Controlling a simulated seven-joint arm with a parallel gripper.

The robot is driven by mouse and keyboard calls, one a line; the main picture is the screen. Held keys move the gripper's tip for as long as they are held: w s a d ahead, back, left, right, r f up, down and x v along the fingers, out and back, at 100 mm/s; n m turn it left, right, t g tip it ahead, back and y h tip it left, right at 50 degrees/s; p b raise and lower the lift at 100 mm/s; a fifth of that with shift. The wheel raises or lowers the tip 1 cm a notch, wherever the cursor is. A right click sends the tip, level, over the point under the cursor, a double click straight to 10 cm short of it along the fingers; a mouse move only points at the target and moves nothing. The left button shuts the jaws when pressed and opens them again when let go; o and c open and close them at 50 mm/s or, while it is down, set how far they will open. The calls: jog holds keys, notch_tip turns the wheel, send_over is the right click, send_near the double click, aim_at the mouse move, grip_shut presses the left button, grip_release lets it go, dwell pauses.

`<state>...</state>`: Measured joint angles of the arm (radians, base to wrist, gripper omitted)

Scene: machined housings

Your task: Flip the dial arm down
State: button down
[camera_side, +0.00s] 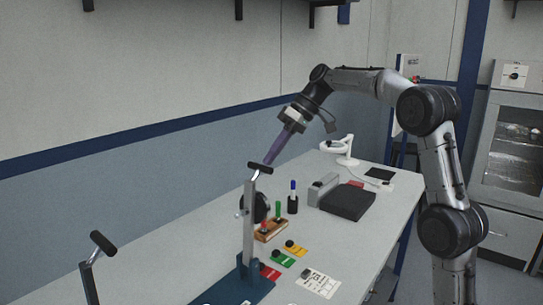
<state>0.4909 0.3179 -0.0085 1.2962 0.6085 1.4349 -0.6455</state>
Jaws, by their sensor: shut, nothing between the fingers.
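A grey upright arm (250,215) with a black T-shaped handle (260,168) stands on a blue base (243,284) near the table's middle; it looks like the dial arm. A round black dial (260,207) sits beside it, partly hidden. My gripper (269,161) reaches down from the upper right with its purplish fingers shut and empty. The fingertips are at the top handle in the picture; I cannot tell whether they touch it.
A second black T-handle (103,243) on a post stands at front left. Right of the arm are a wooden block with coloured pegs (271,231), a pen holder (292,205), coloured tags (283,258) and a black box (347,202). The right table edge is mostly clear.

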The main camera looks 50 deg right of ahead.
jog(key=shift+a, duration=0.3)
